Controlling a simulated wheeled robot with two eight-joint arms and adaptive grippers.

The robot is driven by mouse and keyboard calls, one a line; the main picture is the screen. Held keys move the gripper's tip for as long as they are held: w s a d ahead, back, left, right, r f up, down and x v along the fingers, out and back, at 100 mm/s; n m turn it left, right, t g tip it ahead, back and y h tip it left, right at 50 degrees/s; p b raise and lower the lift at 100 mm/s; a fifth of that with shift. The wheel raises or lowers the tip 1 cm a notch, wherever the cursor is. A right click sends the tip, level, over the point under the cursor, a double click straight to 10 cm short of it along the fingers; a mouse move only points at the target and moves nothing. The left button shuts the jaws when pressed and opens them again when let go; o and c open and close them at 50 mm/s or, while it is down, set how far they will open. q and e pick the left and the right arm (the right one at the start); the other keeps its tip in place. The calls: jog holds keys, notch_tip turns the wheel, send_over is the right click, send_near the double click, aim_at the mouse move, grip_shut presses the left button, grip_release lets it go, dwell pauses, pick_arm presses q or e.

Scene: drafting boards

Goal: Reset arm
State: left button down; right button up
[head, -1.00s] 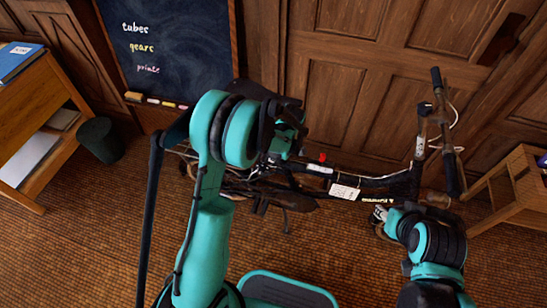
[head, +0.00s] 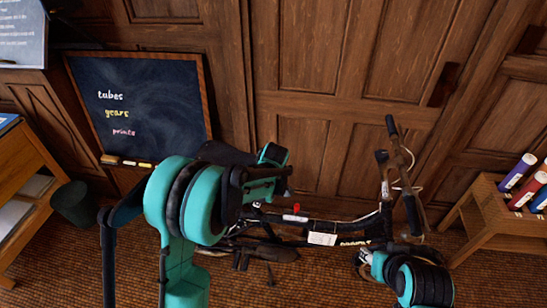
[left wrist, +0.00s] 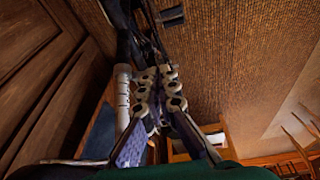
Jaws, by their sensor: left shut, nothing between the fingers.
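My left arm rises at the left centre of the head view, and its gripper (head: 283,183) is in front of the folded bicycle (head: 350,240), partly hidden by dark wrist parts. In the left wrist view the left gripper's fingers (left wrist: 158,82) are together with nothing between them. My right arm is low at the right of the head view, bent beside the bicycle. Its gripper (head: 366,257) shows only as a small pale part by the frame, too small to tell its state.
A chalkboard (head: 145,100) leans at the wooden panelled wall. A dark bin (head: 75,203) and a wooden desk (head: 25,180) stand at the left. A wooden rack (head: 487,215) with coloured tubes (head: 517,172) is at the right. Some brown floor at the lower middle is bare.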

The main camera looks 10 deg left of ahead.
pick_arm(q)
jog(key=s+a+r+m+t+h, duration=0.1)
jog(key=s+r+m+t+h, duration=0.15)
jog(key=s+r+m, duration=0.8)
jog(key=s+r+m+t, duration=0.4)
jog(key=s+m, duration=0.2)
jog(key=s, duration=0.4)
jog(key=shift+s+r+m, duration=0.25)
jog(key=shift+r+m, duration=0.05)
jog(key=shift+m, duration=0.05)
